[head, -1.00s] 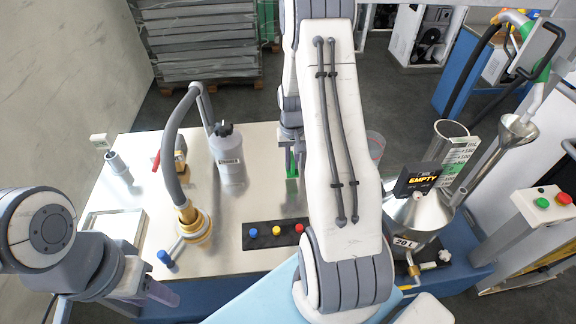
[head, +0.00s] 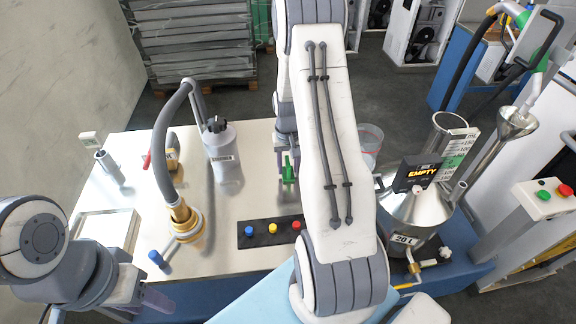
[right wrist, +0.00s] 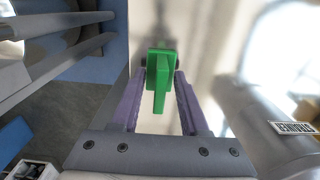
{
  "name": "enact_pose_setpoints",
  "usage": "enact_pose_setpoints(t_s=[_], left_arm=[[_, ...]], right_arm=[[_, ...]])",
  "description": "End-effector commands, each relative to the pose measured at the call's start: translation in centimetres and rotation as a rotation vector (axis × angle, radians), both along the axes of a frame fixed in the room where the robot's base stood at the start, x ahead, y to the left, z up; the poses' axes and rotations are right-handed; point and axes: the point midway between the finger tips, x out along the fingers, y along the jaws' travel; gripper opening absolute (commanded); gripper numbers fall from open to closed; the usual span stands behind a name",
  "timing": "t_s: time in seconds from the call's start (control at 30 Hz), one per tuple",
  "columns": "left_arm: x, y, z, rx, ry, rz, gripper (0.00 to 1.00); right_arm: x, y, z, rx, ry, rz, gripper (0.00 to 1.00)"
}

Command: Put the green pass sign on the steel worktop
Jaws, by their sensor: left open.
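The green pass sign (head: 288,172) stands upright at the back middle of the steel worktop (head: 240,205), and its base seems to rest on the steel. My right gripper (head: 286,152) is right above it. In the right wrist view the sign (right wrist: 160,78) is between the purple fingers of my right gripper (right wrist: 160,85), with gaps on both sides, so the gripper looks open around it. My left gripper (head: 157,298) is at the worktop's front left, open and holding nothing; its tips are partly hidden.
A grey bottle (head: 222,155) and a brass nozzle with hose (head: 183,222) stand left of the sign. A button strip (head: 272,231) is in front. A steel can (head: 415,215) with an EMPTY sign (head: 418,173) stands at right. My right arm hides part of the worktop.

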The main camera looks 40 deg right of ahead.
Motion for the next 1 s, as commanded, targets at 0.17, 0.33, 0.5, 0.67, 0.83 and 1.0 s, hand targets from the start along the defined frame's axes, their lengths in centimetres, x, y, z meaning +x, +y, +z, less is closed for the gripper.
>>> enact_pose_setpoints(t_s=[0.17, 0.33, 0.5, 0.67, 0.83, 1.0], left_arm=[[0.0, 0.0, 0.2, 0.000, 0.000, 0.000, 0.50], [0.0, 0.0, -0.5, 0.000, 0.000, 0.000, 0.50], [0.0, 0.0, -1.0, 0.000, 0.000, 0.000, 0.50], [0.0, 0.0, -1.4, 0.000, 0.000, 0.000, 0.50], [0.0, 0.0, -1.5, 0.000, 0.000, 0.000, 0.50], [0.0, 0.0, -1.5, 0.000, 0.000, 0.000, 0.50]], right_arm=[[0.0, 0.0, 0.6, -0.001, -0.002, 0.000, 0.44], [0.1, -0.1, 3.1, -0.004, -0.006, 0.000, 0.44], [0.1, -0.1, 6.9, -0.004, -0.007, 0.000, 0.44], [0.1, -0.1, 9.9, -0.003, -0.005, 0.000, 0.44], [0.1, 0.0, 11.8, -0.002, -0.003, 0.000, 0.44], [0.0, 0.0, 12.3, 0.000, 0.000, 0.000, 0.44]])
